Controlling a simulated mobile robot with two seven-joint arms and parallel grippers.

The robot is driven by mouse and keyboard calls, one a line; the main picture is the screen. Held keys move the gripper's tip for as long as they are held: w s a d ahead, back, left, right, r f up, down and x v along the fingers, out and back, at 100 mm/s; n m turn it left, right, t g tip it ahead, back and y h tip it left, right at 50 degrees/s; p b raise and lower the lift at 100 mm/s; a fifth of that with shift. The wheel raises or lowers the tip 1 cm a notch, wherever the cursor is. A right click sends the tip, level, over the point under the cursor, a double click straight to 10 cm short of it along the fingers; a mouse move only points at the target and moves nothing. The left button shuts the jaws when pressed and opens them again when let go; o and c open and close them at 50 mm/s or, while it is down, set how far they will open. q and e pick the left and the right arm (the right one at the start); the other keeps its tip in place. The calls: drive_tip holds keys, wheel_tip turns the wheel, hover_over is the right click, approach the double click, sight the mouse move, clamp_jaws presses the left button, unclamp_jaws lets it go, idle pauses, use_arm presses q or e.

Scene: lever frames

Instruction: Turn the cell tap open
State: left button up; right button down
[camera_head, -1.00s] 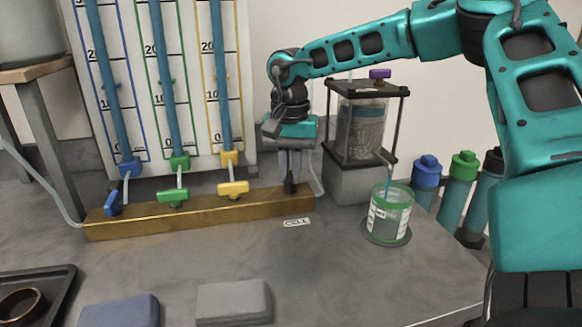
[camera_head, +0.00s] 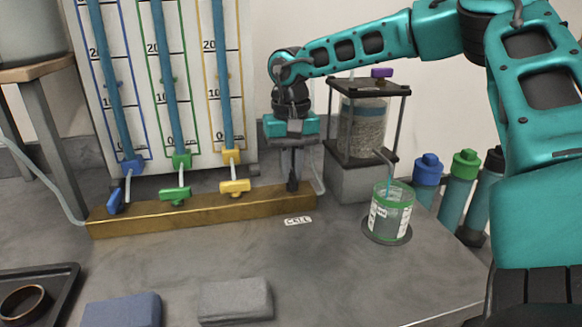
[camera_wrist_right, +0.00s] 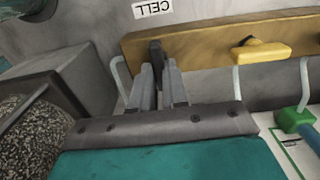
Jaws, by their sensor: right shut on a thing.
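The cell tap (camera_head: 292,184) is a small black handle at the right end of the brass manifold (camera_head: 215,212), behind the white CELL label (camera_head: 298,221). In the wrist view the black tap (camera_wrist_right: 157,54) shows at the tips of my right gripper's grey fingers. My right gripper (camera_head: 289,174) points down and is shut on the tap; the wrist view shows the fingers (camera_wrist_right: 160,75) close about it. The fingers partly hide the tap. My left gripper is not in view.
Blue (camera_head: 116,200), green (camera_head: 175,194) and yellow (camera_head: 235,186) taps sit left along the manifold. The framed cell (camera_head: 361,128) stands right of my gripper. A green-rimmed beaker (camera_head: 391,212) stands in front of it. Bottles stand at right.

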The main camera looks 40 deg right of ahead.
sight(291, 174)
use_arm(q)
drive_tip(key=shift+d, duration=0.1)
use_arm(e)
drive_tip(key=c, duration=1.1)
unclamp_jaws()
drive_tip(key=shift+c, duration=0.2)
use_arm(q)
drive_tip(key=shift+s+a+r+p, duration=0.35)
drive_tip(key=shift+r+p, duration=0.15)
drive_tip(key=shift+p, duration=0.65)
use_arm(e)
wheel_tip(291, 174, up, 13)
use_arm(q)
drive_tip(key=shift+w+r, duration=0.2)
use_arm(e)
drive_tip(key=shift+f, duration=0.1)
